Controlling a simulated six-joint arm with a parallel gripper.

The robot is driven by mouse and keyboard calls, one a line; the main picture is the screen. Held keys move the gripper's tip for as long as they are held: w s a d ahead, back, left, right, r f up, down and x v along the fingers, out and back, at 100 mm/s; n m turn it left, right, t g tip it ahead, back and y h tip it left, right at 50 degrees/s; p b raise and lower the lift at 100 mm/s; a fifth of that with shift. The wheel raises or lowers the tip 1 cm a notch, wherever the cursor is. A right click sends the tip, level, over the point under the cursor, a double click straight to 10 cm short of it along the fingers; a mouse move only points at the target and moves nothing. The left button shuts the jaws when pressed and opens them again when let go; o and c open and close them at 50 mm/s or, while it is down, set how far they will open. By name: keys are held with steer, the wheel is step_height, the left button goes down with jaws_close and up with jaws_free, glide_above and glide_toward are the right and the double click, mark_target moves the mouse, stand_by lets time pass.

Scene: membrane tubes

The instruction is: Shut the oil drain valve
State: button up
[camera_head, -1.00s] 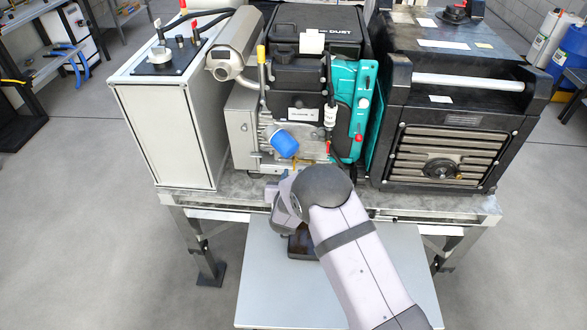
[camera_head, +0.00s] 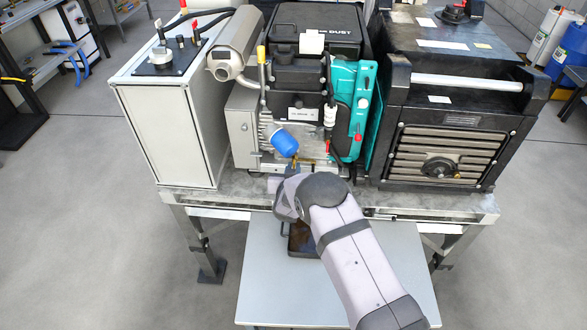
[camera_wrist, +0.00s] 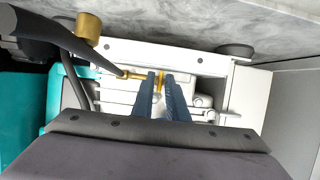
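The brass oil drain valve (camera_wrist: 135,76) shows in the wrist view on the underside of the engine, with a flat brass handle (camera_wrist: 160,80) at its right end. The two dark blue fingers of my gripper (camera_wrist: 160,82) stand on either side of this handle, with a narrow gap between them. I cannot tell whether they press on it. In the head view my gripper (camera_head: 292,172) is at the front of the engine, below the blue oil filter (camera_head: 284,142). A bit of brass (camera_head: 295,160) shows just above the fingers; my wrist hides the rest.
A dark drain pan (camera_head: 302,252) with brown liquid stands on the lower shelf (camera_head: 270,290), partly behind my arm. The bench edge (camera_head: 215,200) runs close beside my wrist. In the wrist view a dark hose (camera_wrist: 60,40) and a brass cylinder (camera_wrist: 88,28) are at left.

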jaws_close()
steer(key=shift+f+b, duration=0.1)
steer(key=shift+b, duration=0.2)
steer(key=m+b, duration=0.1)
steer(key=b, duration=0.1)
steer(key=m+y+b, duration=0.1)
steer(key=b, duration=0.1)
steer(key=shift+d+f, duration=0.15)
steer(key=shift+f, duration=0.05)
steer(key=shift+r+m+y+b, duration=0.1)
steer(key=shift+m+y+b, duration=0.35)
steer(key=shift+b, duration=0.5)
steer(key=shift+r, duration=0.15)
steer(key=shift+o, duration=2.2)
jaws_free()
